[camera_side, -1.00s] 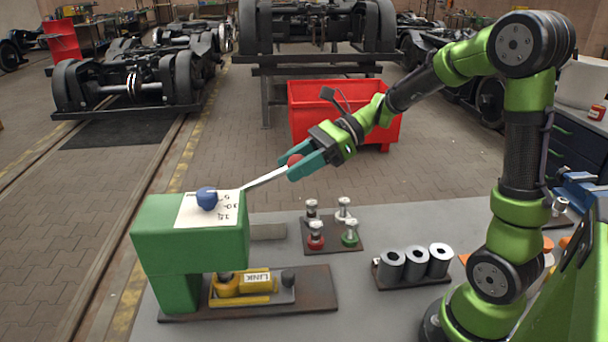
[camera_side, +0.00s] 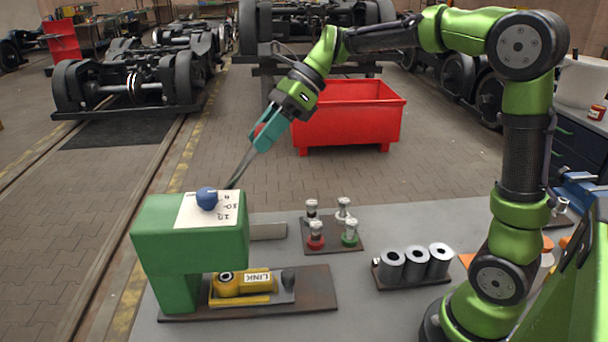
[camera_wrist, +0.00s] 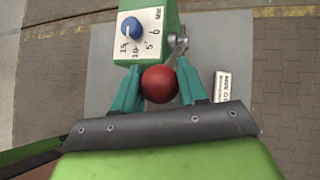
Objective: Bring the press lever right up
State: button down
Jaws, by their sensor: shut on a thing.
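The green press (camera_side: 190,236) stands at the left of the bench, with a blue knob (camera_side: 206,199) and a white dial plate on top. Its grey lever (camera_side: 240,168) rises from behind the top, steeply tilted up to the right. My gripper (camera_side: 262,142) is at the lever's upper end, above and right of the press. In the wrist view its teal fingers (camera_wrist: 160,88) are shut on the lever's red ball (camera_wrist: 160,84). A yellow part marked LINK (camera_side: 245,283) sits under the press head.
A small rack (camera_side: 333,245) of red- and green-based pieces stands right of the press. A tray of grey cylinders (camera_side: 413,263) is farther right. A red bin (camera_side: 350,115) stands on the floor behind the bench. The air around the lever looks clear.

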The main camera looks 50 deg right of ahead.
jog(key=shift+w+a+r, duration=0.2)
jog(key=shift+a, duration=0.1)
jog(key=c, duration=0.7)
grip_release()
jog(key=shift+o, duration=0.2)
jog(key=shift+d+f, duration=0.1)
jog(key=v, duration=1.7)
jog(key=shift+f, duration=0.1)
